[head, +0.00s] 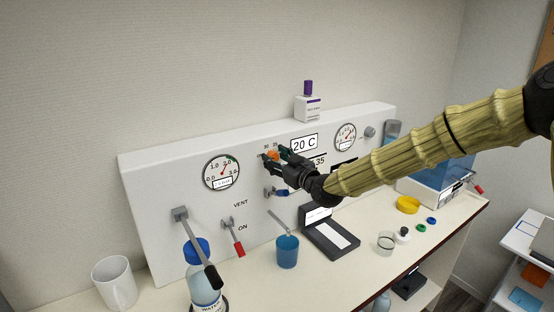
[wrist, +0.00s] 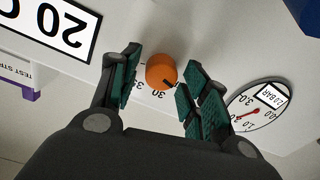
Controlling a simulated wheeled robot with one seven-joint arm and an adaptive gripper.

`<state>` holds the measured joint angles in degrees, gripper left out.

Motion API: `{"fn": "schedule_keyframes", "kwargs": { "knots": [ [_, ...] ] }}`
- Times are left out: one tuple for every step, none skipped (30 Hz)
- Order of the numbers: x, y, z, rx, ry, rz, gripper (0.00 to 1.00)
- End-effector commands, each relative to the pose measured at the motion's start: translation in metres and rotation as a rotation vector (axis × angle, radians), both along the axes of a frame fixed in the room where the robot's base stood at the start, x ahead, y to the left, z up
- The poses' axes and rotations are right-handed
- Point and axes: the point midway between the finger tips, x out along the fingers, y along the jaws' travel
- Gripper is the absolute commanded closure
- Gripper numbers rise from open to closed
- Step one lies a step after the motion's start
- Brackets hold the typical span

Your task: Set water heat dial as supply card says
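The orange dial (wrist: 161,71) sits on the white panel between my gripper's fingers. Its black pointer mark faces down and right in the wrist view, near the printed 30, close to the right finger. In the head view the dial (head: 273,155) is partly covered by my gripper (head: 276,159). My gripper (wrist: 164,65) is open, with green-padded fingers on either side of the dial and a visible gap at the left; contact on the right is unclear. A white sign reading 20 C (head: 304,143) is right of the dial. I cannot identify the supply card.
Gauges (head: 222,172) and (head: 345,137) flank the dial. A blue-handled valve (head: 281,192) is below it, and a red lever (head: 236,240) lower left.

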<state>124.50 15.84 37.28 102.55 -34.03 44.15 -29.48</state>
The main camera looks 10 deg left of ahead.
Motion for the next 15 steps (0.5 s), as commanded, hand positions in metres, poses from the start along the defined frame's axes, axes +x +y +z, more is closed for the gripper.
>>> {"fn": "schedule_keyframes", "kwargs": {
  "knots": [
    [0.0000, -0.0001, 0.0000, 0.000, 0.000, 0.000, 0.70],
    [0.0000, -0.0001, 0.0000, 0.000, 0.000, 0.000, 0.75],
    [0.0000, -0.0001, 0.0000, 0.000, 0.000, 0.000, 0.82],
    [0.0001, -0.0002, 0.0000, 0.000, 0.000, 0.000, 0.88],
    [0.0001, -0.0002, 0.0000, 0.000, 0.000, 0.000, 0.93],
    [0.0000, -0.0004, 0.0001, 0.000, 0.000, 0.000, 0.93],
    [0.0000, -0.0004, 0.0001, 0.000, 0.000, 0.000, 0.93],
    [0.0000, -0.0004, 0.0001, 0.000, 0.000, 0.000, 0.93],
    [0.0001, -0.0004, -0.0001, 0.001, 0.001, 0.000, 0.93],
    [0.0001, -0.0004, -0.0002, 0.002, 0.002, -0.001, 0.93],
    [0.0002, -0.0005, -0.0004, 0.005, 0.004, -0.001, 0.93],
    [0.0002, -0.0006, -0.0007, 0.010, 0.007, -0.001, 0.93],
    [0.0002, -0.0007, -0.0010, 0.014, 0.011, -0.001, 0.93],
    [0.0002, -0.0007, -0.0013, 0.020, 0.015, -0.001, 0.93],
    [0.0004, -0.0009, -0.0017, 0.028, 0.022, -0.001, 0.93]
  ]
}}
